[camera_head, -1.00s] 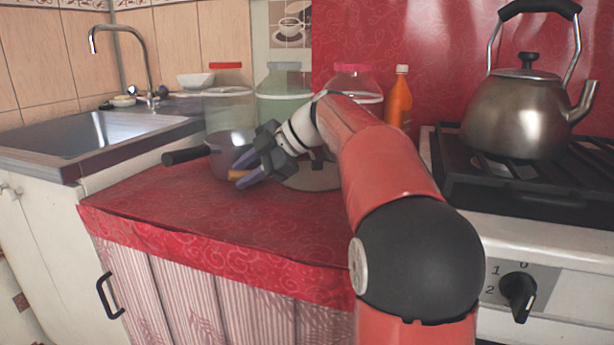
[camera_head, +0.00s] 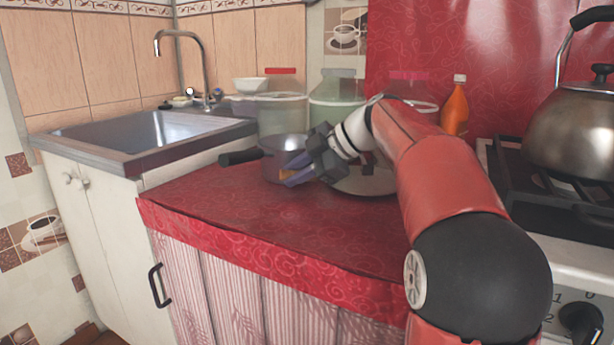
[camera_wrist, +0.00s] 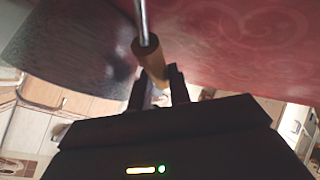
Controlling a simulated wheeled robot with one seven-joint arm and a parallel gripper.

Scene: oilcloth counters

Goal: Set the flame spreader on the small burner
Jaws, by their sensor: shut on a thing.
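My gripper (camera_head: 290,176) is shut on the wooden handle (camera_wrist: 150,62) of the flame spreader, low over the red-clothed counter. A thin metal rod (camera_wrist: 142,20) runs from the handle out of the top of the wrist view. In the head view a pale round disc (camera_head: 365,184) lies low behind my wrist, partly hidden by my arm; I cannot tell for sure that it joins the handle. The stove (camera_head: 520,195) with its black grate is at the right. The small burner cannot be made out.
A saucepan (camera_head: 284,146) with a black handle stands right behind my gripper. Jars (camera_head: 336,103) and an orange bottle (camera_head: 455,108) line the back. A kettle (camera_head: 575,130) sits on the stove. The sink (camera_head: 130,130) is at the left. The counter's front is clear.

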